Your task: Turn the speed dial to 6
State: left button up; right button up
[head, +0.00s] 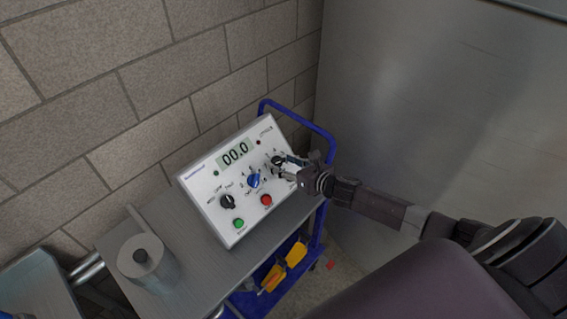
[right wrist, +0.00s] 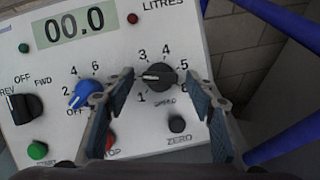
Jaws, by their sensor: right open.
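The speed dial (right wrist: 158,76) is a black knob marked SPEED on a white control panel (right wrist: 55,150). In the right wrist view its pale pointer line points left, toward the 2 position, where the left finger covers the scale. The numbers 1, 3, 4 and 5 show around it; the 6 at lower right is partly covered. My right gripper (right wrist: 160,92) is open, with one finger on each side of the dial; I cannot tell if they touch it. In the head view my right gripper (head: 287,164) reaches the panel's right side and partly hides the dial. My left gripper is not in view.
A blue pointer knob (right wrist: 86,94), a black REV/OFF/FWD switch (right wrist: 26,108), green button (right wrist: 38,151), red button (head: 266,200) and black ZERO knob (right wrist: 177,124) sit close by. The display (right wrist: 68,26) reads 00.0. A grey cylinder (head: 140,256) stands on the trolley (head: 190,215).

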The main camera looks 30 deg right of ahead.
jog(key=c, duration=1.2)
jog(key=shift+o, duration=0.2)
